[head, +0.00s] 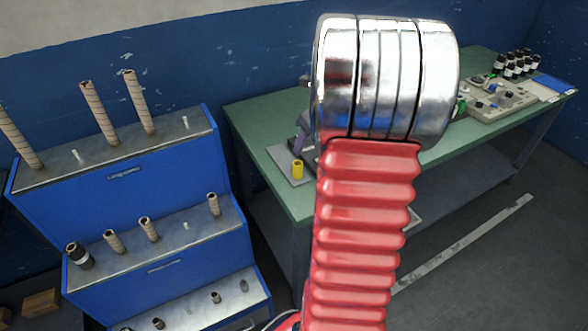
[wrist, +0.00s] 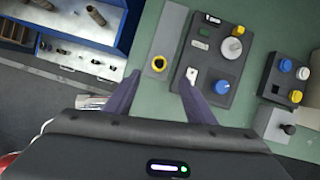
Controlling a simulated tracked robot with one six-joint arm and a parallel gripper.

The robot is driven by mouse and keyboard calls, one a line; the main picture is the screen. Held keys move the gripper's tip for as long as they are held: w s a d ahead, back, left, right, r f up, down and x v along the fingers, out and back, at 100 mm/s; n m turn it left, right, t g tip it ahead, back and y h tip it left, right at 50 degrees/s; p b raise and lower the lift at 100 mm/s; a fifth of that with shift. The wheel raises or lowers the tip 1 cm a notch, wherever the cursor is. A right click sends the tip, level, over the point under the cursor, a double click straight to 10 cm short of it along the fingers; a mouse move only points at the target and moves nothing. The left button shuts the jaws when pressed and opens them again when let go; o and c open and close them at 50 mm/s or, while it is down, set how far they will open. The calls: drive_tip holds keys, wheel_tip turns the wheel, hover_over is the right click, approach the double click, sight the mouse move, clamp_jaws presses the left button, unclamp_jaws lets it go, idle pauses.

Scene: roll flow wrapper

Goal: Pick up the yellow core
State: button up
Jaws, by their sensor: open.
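The yellow core (head: 298,169) stands upright on a grey plate at the near left part of the green table, in the head view. In the wrist view the yellow core (wrist: 159,64) shows from above as a ring with a dark hole. My gripper (wrist: 159,76) is open and empty, its two purple fingers spread. The core appears between and just past the fingertips in the picture; the height gap is hard to judge. In the head view my red and silver arm hides most of the gripper; a purple finger shows just behind the core.
The green table (head: 262,118) holds a dark control panel (wrist: 215,55) right of the core in the wrist view. A control box (head: 495,100) and dark bottles (head: 515,64) stand at the far right. A blue stepped rack (head: 130,190) with several brown tubes stands left.

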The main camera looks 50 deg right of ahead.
approach(297, 165)
drive_tip(key=shift+x, duration=2.45)
drive_tip(key=shift+w+d, duration=0.1)
drive_tip(key=shift+d, duration=0.05)
drive_tip(key=shift+x, duration=2.55)
drive_tip(key=shift+c, duration=0.5)
drive_tip(key=c, duration=1)
wheel_tip(297, 165, up, 10)
drive_tip(key=shift+f, duration=0.1)
